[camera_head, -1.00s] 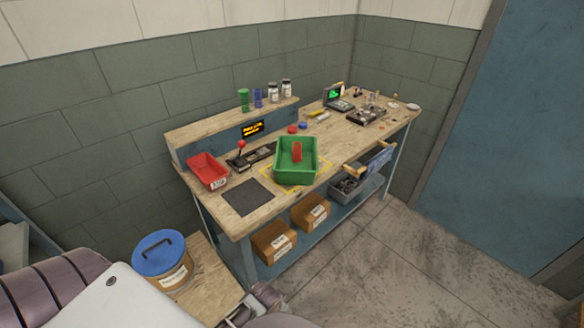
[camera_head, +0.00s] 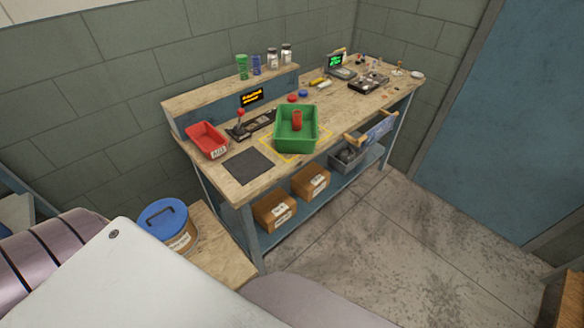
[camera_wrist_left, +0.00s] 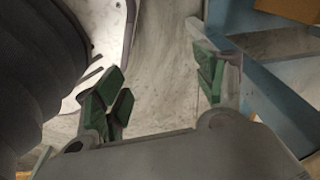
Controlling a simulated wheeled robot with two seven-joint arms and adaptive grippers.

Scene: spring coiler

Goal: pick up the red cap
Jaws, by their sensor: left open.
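The red cap (camera_head: 292,97) is a small round disc lying on the workbench top, beside a blue cap (camera_head: 303,94) and behind the green bin. My left gripper (camera_wrist_left: 160,88) shows only in the left wrist view, with its green-padded fingers spread apart and nothing between them. It hangs away from the bench top, over the floor and near my own body. The red cap is not in the wrist view. My right gripper is in neither view.
The green bin (camera_head: 281,142) holds a red cylinder (camera_head: 297,120). A red bin (camera_head: 207,139), a joystick panel (camera_head: 240,128) and a dark mat (camera_head: 249,166) occupy the left part of the workbench (camera_head: 235,193). Jars (camera_head: 272,58) stand on the raised shelf. A blue-lidded bucket (camera_head: 163,219) stands at front left.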

